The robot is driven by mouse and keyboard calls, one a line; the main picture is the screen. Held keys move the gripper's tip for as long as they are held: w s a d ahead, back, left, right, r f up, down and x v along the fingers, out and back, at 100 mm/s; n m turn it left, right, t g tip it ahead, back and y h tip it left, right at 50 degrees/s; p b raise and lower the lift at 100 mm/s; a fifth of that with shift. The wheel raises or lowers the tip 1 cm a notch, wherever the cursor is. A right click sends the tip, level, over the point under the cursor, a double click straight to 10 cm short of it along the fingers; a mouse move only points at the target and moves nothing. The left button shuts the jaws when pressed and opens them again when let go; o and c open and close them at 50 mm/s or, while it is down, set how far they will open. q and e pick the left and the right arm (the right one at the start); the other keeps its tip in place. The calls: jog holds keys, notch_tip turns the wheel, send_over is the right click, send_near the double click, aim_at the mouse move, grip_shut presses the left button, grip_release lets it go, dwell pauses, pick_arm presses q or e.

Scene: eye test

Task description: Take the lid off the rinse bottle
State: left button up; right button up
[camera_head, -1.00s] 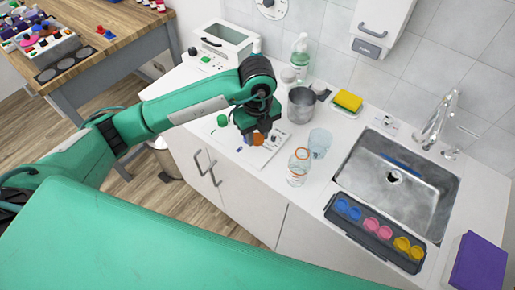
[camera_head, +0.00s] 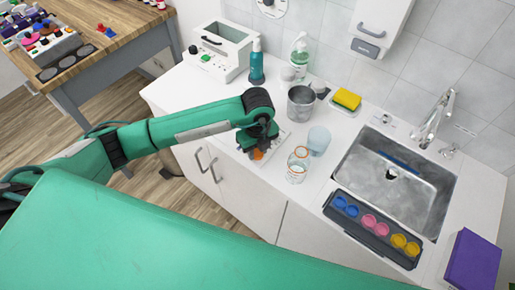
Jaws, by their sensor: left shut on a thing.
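My right gripper is not in view.
A pale blue cup (camera_head: 319,139) and a metal beaker (camera_head: 301,104) stand close behind the bottle. A sponge (camera_head: 347,99), a teal pump bottle (camera_head: 257,64) and a white device (camera_head: 220,51) are farther back. The sink (camera_head: 396,182) and a tray of coloured cups (camera_head: 372,226) lie right.

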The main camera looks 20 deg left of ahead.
aim_at(258, 152)
pick_arm(q)
jog(key=o, duration=1.1)
jog(key=shift+r+p, duration=0.25)
jog(key=shift+p, duration=0.1)
jog(key=shift+r+b, duration=0.35)
jog(key=shift+b, duration=0.05)
jog(key=shift+r+b, duration=1.3)
jog(key=shift+r, duration=4.25)
